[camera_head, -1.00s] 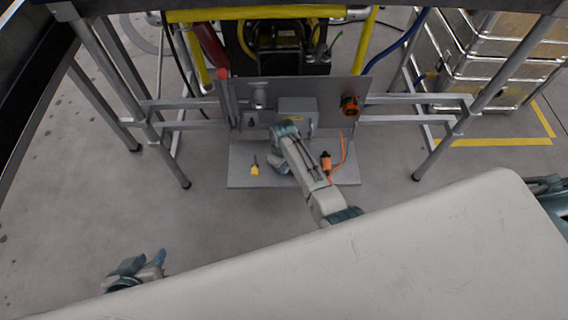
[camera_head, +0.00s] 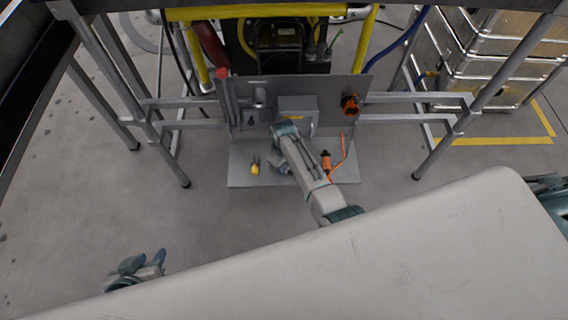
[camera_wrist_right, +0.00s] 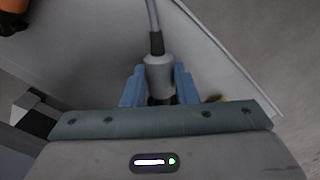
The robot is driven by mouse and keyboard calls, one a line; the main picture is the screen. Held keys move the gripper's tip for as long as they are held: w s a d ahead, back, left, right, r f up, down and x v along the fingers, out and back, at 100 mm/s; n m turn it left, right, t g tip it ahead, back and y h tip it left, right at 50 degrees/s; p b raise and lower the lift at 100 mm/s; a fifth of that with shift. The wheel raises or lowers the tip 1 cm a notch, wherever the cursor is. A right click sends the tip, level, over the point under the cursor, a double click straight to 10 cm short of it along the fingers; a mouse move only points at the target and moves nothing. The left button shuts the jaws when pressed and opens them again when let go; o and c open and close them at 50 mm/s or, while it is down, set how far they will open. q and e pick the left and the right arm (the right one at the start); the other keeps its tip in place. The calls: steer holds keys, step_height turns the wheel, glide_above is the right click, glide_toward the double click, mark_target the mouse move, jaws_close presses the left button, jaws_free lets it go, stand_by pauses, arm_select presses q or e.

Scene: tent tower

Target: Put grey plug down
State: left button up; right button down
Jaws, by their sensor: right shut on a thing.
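The grey plug (camera_wrist_right: 158,72) sits between the blue fingers of my right gripper (camera_wrist_right: 159,88) in the right wrist view. The gripper is shut on it, and a grey cable runs up from its dark collar. A pale grey plate surface lies behind the plug; I cannot tell whether they touch. In the head view my right arm reaches to the base plate (camera_head: 240,178) in front of the upright panel (camera_head: 335,92), and the plug is hidden or too small to make out. My left gripper (camera_head: 142,264) is open and empty at the lower left, above the floor.
A yellow and black connector (camera_head: 255,167) lies on the base plate left of my right arm. An orange connector (camera_head: 326,160) with an orange cable is right of it. A grey box (camera_head: 297,104) and an orange socket (camera_head: 350,104) are on the panel. Metal frame legs flank both sides.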

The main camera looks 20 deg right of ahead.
arm_select(q)
steer(key=shift+f, duration=0.1)
arm_select(e)
steer(key=shift+f, duration=0.2)
steer(key=c, duration=1.1)
jaws_free()
steer(key=shift+o, duration=0.2)
arm_select(q)
steer(key=s+a+r+g+p, duration=0.1)
steer(key=a+r+g+y+p, duration=0.1)
steer(key=p, duration=0.1)
steer(key=shift+s+r+m+g, duration=0.3)
steer(key=shift+s, duration=0.05)
arm_select(e)
step_height(320, 180, up, 11)
steer(key=shift+f, duration=0.15)
